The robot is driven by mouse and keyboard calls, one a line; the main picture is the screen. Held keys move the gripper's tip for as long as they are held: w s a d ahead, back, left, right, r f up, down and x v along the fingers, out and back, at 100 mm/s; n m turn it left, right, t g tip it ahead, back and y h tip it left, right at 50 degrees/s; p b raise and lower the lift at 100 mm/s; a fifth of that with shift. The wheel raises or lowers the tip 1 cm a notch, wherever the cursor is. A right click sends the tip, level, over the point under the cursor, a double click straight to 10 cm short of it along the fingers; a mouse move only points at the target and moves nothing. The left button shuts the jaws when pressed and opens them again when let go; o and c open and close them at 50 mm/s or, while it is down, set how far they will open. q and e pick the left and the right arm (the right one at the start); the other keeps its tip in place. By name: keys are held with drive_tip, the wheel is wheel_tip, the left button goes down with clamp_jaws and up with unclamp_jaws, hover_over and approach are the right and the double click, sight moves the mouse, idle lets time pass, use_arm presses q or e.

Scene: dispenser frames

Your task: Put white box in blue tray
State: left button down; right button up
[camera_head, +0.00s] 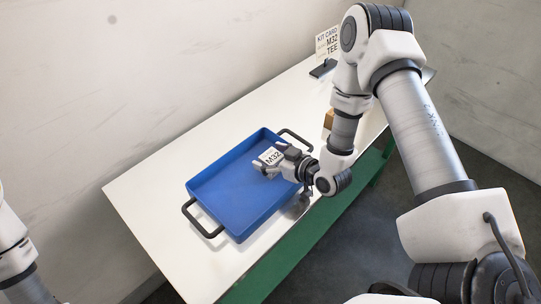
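The white box (271,156), with M32 printed on it, is at the fingers of my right gripper (274,160). The gripper looks shut on the box and holds it over the far right part of the blue tray (222,205). How high the box is above the tray floor is hard to tell. The tray is shallow, with a black handle at each end, and its visible floor is empty. My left gripper is out of view; only part of my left arm shows at the left edge.
The tray stands on a white table (150,181) with a green side. A sign reading KIT CARD M32 TEE (327,42) stands at the back. A brown object (328,119) is partly hidden behind my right arm. The table left of the tray is clear.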

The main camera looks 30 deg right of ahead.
drive_tip(key=shift+s+r, duration=0.1)
drive_tip(key=shift+s+d+r, duration=0.1)
drive_tip(key=shift+r, duration=0.1)
drive_tip(key=v, duration=1.1)
drive_tip(key=shift+s, duration=0.35)
